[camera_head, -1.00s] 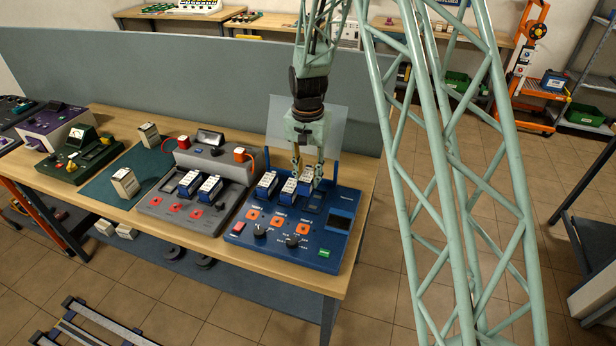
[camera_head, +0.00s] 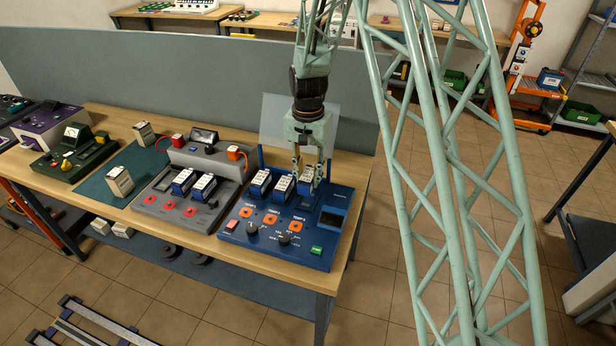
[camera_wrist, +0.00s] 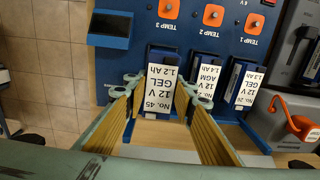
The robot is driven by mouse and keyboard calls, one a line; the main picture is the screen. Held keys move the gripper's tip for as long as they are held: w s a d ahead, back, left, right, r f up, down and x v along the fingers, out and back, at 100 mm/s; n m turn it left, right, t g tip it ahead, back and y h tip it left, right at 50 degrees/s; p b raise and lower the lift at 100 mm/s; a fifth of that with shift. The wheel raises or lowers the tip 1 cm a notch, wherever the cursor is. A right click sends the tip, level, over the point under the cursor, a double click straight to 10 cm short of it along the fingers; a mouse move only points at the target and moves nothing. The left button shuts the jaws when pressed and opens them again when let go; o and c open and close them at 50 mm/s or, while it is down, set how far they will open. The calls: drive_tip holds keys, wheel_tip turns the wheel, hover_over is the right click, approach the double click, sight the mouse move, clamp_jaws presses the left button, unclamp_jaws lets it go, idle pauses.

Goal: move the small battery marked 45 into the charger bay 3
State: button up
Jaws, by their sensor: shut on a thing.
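The small battery marked 45 (camera_wrist: 162,92), with a white top and blue body, is between the fingers of my gripper (camera_wrist: 158,92) in the wrist view. My gripper is shut on it. In the head view my gripper (camera_head: 309,168) points down and holds the battery (camera_head: 305,187) at the right end of the battery row on the blue charger (camera_head: 240,238). The battery is over or at bay 3, in line with the TEMP 3 dial (camera_wrist: 165,8). I cannot tell whether it is seated or just above; its underside is hidden.
Two batteries stand in the other bays: one in the middle (camera_head: 282,187), close beside the held one, and one at the left (camera_head: 260,182). A grey charger (camera_head: 160,205) with two batteries stands left. A panel (camera_head: 150,55) runs behind the bench.

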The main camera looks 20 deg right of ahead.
sight(308, 175)
drive_tip(key=shift+f+b, duration=1.1)
drive_tip(key=shift+f, duration=1.6)
drive_tip(key=shift+f+b, duration=0.65)
idle(1.1)
drive_tip(key=o, duration=0.9)
drive_tip(key=shift+r, duration=0.1)
drive_tip(key=shift+r+p, duration=2.4)
drive_tip(key=shift+r, duration=3.05)
